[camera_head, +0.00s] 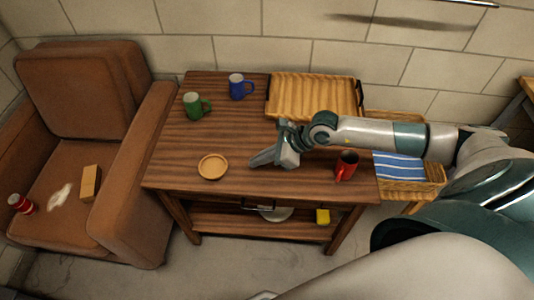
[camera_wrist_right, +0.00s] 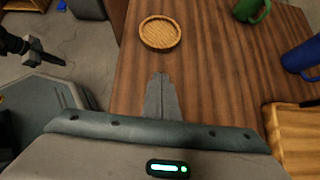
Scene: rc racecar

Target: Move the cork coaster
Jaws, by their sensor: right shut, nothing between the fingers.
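The cork coaster (camera_head: 212,167) is a round tan disc with a raised rim. It lies flat near the front left of the wooden table (camera_head: 235,130). My right gripper (camera_head: 256,162) is to the right of the coaster, low over the table, shut and empty. In the right wrist view the coaster (camera_wrist_right: 160,33) lies beyond the closed fingertips (camera_wrist_right: 161,80), with bare wood between them. My left gripper (camera_wrist_right: 42,53) shows at the left edge of the right wrist view, away from the table; its jaws are too small to judge.
A green mug (camera_head: 195,105) and a blue mug (camera_head: 239,87) stand behind the coaster. A wooden tray (camera_head: 310,95) lies at the back right. A red mug (camera_head: 346,166) stands under my right forearm, beside a basket with a striped cloth (camera_head: 400,167). A brown armchair (camera_head: 75,150) stands left.

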